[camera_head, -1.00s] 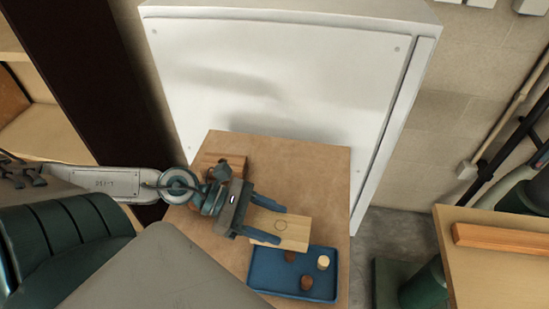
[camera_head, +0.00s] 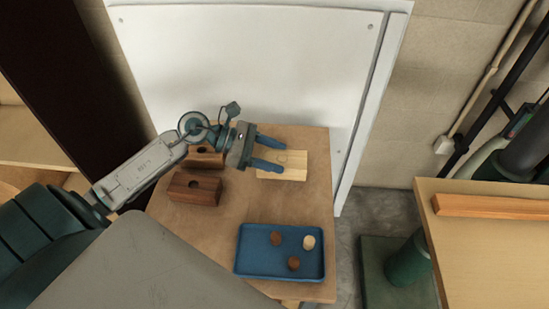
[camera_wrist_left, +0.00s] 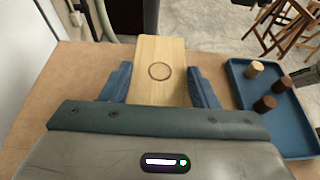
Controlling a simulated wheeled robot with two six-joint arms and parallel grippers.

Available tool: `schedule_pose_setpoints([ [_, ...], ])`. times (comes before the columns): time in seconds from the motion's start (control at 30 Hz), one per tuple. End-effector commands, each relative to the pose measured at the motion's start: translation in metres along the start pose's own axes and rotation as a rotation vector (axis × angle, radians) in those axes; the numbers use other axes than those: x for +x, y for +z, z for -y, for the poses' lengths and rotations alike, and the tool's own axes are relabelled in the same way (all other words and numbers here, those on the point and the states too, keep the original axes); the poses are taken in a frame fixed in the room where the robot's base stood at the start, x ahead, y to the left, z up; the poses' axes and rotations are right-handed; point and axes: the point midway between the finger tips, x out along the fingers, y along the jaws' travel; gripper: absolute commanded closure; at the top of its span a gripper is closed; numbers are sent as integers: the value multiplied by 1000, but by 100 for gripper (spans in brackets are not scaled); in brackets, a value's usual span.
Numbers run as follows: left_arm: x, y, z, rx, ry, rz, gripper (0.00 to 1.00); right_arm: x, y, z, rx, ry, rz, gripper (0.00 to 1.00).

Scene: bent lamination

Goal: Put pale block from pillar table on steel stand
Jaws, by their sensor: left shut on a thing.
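The pale block (camera_head: 292,166) is a flat light-wood slab with a ring mark on its top. My left gripper (camera_head: 272,154) is shut on it, with a blue finger along each side. The head view shows it over the back right of the brown tabletop (camera_head: 215,240); I cannot tell whether it touches the top. In the left wrist view the block (camera_wrist_left: 160,85) points straight ahead between the fingers (camera_wrist_left: 160,84). I cannot make out a steel stand.
Two dark wood blocks, one nearer (camera_head: 194,188) and one farther (camera_head: 206,157), sit left of the pale block. A blue tray (camera_head: 250,268) with three small pegs lies in front. A table (camera_head: 490,260) with an orange-brown bar stands right. A white cabinet (camera_head: 235,60) stands behind.

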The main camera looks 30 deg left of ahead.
Motion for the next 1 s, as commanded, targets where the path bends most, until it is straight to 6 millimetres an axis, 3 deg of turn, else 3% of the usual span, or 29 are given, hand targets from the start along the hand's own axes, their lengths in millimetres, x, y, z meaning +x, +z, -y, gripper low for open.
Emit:
schedule_pose_setpoints([
  [0.17, 3, 0, -13, 0, -1, 1, 74, -4, 4, -1, 0, 0, 5, 100],
  [0.4, 14, -27, -12, -4, -2, 2, 74, -17, 5, -4, -1, 3, 5, 100],
  [0.83, 18, -37, -12, 2, -1, 0, 74, -10, 12, -9, -3, 8, 16, 100],
  [0.87, 17, -35, -12, 1, -1, -1, 40, -12, 11, -9, -3, 8, 15, 100],
  [0.93, 17, -35, -12, 1, -1, -1, 26, -13, 9, -9, -3, 8, 12, 100],
  [1.0, 17, -35, -12, 1, -1, -1, 24, -13, 6, -8, -3, 8, 7, 100],
])
